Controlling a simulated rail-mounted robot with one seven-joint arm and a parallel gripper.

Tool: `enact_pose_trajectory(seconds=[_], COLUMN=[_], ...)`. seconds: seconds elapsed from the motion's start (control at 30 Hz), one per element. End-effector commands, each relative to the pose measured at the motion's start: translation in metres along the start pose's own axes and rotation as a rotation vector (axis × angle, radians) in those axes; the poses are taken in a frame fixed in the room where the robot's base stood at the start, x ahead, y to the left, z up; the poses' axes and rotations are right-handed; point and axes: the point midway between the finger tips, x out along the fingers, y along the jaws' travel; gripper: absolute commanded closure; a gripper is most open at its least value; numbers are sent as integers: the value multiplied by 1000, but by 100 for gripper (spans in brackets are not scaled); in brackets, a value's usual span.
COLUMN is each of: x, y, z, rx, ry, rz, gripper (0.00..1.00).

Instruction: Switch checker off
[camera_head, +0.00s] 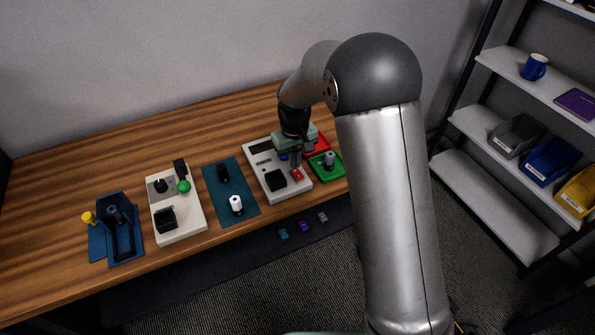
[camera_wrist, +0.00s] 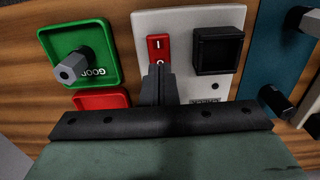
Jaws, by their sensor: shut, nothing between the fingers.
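The checker is a white box (camera_head: 264,161) on the table; its panel also shows in the wrist view (camera_wrist: 180,22). It has a red rocker switch (camera_wrist: 158,46) marked I and O, also seen in the head view (camera_head: 297,175). The O end is partly hidden behind my fingertips. A black square socket (camera_wrist: 218,50) sits beside the switch and looks empty. My gripper (camera_wrist: 158,72) is shut and empty, with its fingertips at the O end of the switch. I cannot tell whether they touch it.
A green tray (camera_wrist: 110,72) marked GOOD holds a grey connector (camera_wrist: 72,66); a red tray (camera_wrist: 101,98) lies beside it. A teal mat (camera_head: 229,179), another white device (camera_head: 191,223) and a blue fixture (camera_head: 125,250) stand left. Shelves (camera_head: 504,130) stand right.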

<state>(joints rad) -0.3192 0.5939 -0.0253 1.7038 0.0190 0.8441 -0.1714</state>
Motion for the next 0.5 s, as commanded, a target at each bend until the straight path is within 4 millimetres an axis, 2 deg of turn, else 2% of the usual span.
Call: enact_pose_trajectory(seconds=[0.03, 0.5], x=[-7, -45], y=[0, 0], z=[0, 0], rx=[0, 0], ry=[1, 0], rz=[0, 0], gripper=[100, 100])
